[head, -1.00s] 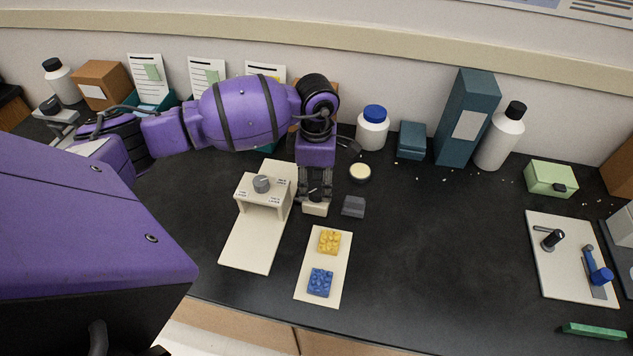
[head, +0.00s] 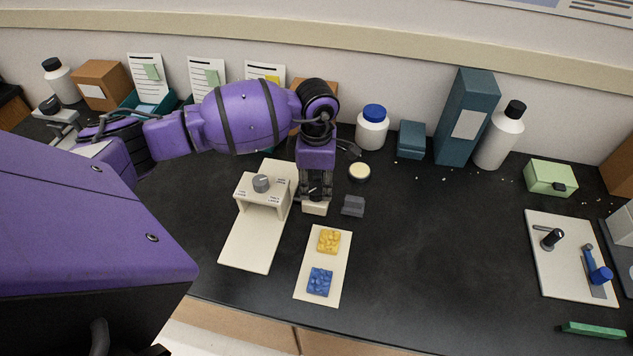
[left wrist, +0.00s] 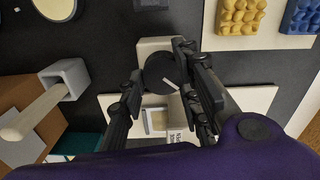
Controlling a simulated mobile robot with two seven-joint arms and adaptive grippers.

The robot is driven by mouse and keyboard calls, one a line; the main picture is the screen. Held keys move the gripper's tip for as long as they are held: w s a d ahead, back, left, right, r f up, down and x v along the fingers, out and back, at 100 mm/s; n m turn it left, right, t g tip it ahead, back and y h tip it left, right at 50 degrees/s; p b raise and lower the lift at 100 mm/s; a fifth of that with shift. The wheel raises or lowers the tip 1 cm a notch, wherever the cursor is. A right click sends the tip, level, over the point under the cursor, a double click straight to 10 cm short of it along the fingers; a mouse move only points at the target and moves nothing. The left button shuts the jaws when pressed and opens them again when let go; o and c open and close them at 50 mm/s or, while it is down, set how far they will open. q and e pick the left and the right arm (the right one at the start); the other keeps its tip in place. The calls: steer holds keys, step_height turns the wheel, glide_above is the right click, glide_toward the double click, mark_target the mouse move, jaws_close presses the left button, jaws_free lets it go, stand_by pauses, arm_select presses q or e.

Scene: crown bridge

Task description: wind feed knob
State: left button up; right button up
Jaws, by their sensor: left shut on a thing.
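A black round knob (left wrist: 162,72) with a white mark sits on a small cream block (left wrist: 158,45). In the head view the block (head: 315,209) stands just right of the cream stand, and the knob is mostly hidden by my fingers. My left gripper (head: 315,195) points down over the block. In the left wrist view its fingers are shut on the black knob, one on each side. A grey knob (head: 262,183) sits on top of the cream stand (head: 256,192), left of my gripper and apart from it. My right gripper is not in view.
A grey block (head: 353,206) lies close right of my gripper. A cream plate (head: 311,263) with yellow (head: 329,241) and blue (head: 320,282) moulded pieces lies in front. A small round dish (head: 359,172) and a blue-capped jar (head: 373,128) stand behind right. The counter's middle right is clear.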

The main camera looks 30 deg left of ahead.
arm_select(q)
steer(key=shift+w+a+r+m, duration=0.1)
steer(key=shift+w+a+m, duration=0.1)
steer(key=shift+m, duration=0.1)
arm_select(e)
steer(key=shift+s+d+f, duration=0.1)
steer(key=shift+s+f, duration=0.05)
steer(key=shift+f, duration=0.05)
